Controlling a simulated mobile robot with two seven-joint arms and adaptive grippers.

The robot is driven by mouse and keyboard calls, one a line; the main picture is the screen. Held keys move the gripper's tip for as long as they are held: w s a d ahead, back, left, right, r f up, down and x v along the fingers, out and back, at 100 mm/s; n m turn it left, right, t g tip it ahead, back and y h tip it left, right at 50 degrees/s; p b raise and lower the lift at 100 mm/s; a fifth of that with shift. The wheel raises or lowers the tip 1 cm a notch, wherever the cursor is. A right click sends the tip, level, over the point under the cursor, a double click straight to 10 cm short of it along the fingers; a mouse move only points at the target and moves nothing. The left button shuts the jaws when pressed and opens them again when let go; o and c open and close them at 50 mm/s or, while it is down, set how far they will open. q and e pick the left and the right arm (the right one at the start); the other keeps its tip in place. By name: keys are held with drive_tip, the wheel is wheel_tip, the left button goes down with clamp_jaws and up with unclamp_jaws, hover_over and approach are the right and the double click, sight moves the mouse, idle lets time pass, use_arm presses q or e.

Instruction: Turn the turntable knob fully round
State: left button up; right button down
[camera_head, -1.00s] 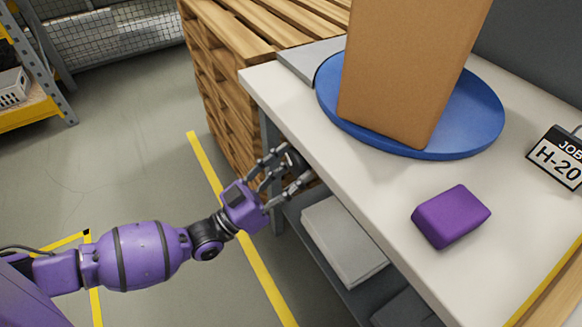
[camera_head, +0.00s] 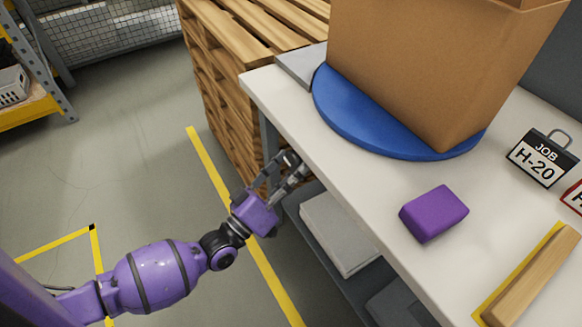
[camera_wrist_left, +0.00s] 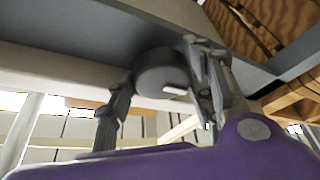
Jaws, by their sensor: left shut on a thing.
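The knob (camera_wrist_left: 160,70) is a dark grey round piece with a white mark, under the worktable's edge in the left wrist view. My left gripper (camera_head: 283,172) is at the table's near side, below the top. Its fingers (camera_wrist_left: 158,78) stand on both sides of the knob and are shut on it. In the head view the knob is hidden by the fingers. The blue turntable (camera_head: 345,125) lies on the table and bears a tall cardboard box (camera_head: 430,70), whose corner points toward me. My right gripper is not in view.
A purple block (camera_head: 433,213), a JOB H-20 tag (camera_head: 543,158) and a wooden strip (camera_head: 530,275) lie on the white worktable (camera_head: 370,195). Wooden pallets (camera_head: 225,90) stand close beyond the gripper. A lower shelf (camera_head: 320,250) is beneath. Floor at left is free.

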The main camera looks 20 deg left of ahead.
use_arm(q)
drive_tip(key=shift+d, duration=0.1)
idle(0.3)
drive_tip(key=o, duration=1.1)
